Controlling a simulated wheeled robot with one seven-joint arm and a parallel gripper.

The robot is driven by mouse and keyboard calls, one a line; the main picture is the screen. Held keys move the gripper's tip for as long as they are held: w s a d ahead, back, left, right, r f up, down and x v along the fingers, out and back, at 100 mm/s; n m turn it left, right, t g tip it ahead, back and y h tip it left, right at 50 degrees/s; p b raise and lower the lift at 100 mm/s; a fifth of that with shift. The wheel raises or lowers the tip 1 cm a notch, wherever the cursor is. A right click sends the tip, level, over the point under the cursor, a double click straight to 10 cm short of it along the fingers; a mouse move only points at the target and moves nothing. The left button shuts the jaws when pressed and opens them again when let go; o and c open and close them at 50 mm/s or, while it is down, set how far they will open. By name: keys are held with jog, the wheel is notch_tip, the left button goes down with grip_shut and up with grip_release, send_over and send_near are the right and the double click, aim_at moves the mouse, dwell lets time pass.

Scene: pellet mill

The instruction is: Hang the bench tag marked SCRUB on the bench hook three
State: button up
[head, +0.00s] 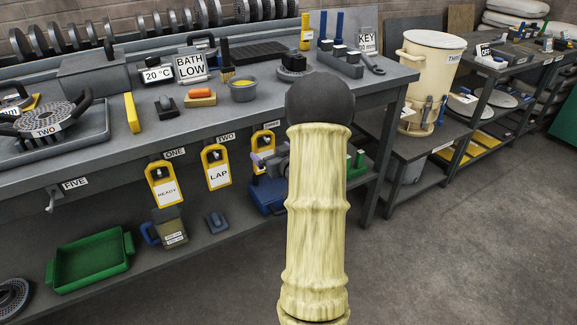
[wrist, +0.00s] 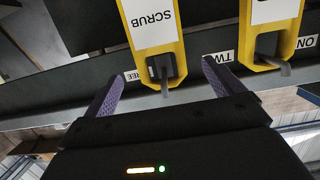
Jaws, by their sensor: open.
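The yellow SCRUB tag (wrist: 155,28) appears upside down in the wrist view. Its slot is around the grey bench hook three (wrist: 164,84), so it appears to hang there, beside the partly covered THREE label (wrist: 138,76). In the head view the tag's yellow top (head: 262,138) shows under the bench edge; its lower part is hidden by my gripper and arm. My gripper (wrist: 160,88) is open, its purple fingers apart on either side of the hook end, with nothing held. In the head view it (head: 268,160) is mostly behind my arm.
The LAP tag (head: 218,174) hangs at hook two and the READY tag (head: 162,192) at hook one, both left of the SCRUB tag. A blue-handled jug (head: 167,234) and a green tray (head: 88,262) stand on the lower shelf. The floor at right is clear.

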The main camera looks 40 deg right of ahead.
jog(key=v, duration=1.1)
jog(key=shift+w, duration=0.1)
jog(key=w+a+f+n+g+y, duration=0.1)
jog(key=a+f+g, duration=0.15)
jog(key=a, duration=0.35)
jog(key=w+a+f+g, duration=0.1)
jog(key=w+a+g, duration=0.15)
jog(key=a, duration=0.45)
jog(key=s+a+f+n+g+y, duration=0.1)
jog(key=s+a+g, duration=0.4)
jog(key=a, duration=0.4)
jog(key=s+a+n+g+y, duration=0.1)
jog(key=s+a+g+y, duration=0.1)
jog(key=s+a, duration=0.6)
notch_tip(320, 180, up, 18)
jog(key=p, duration=1.8)
jog(key=shift+w+a+g, duration=0.3)
jog(key=shift+w+a, duration=0.05)
jog(key=shift+a, duration=0.15)
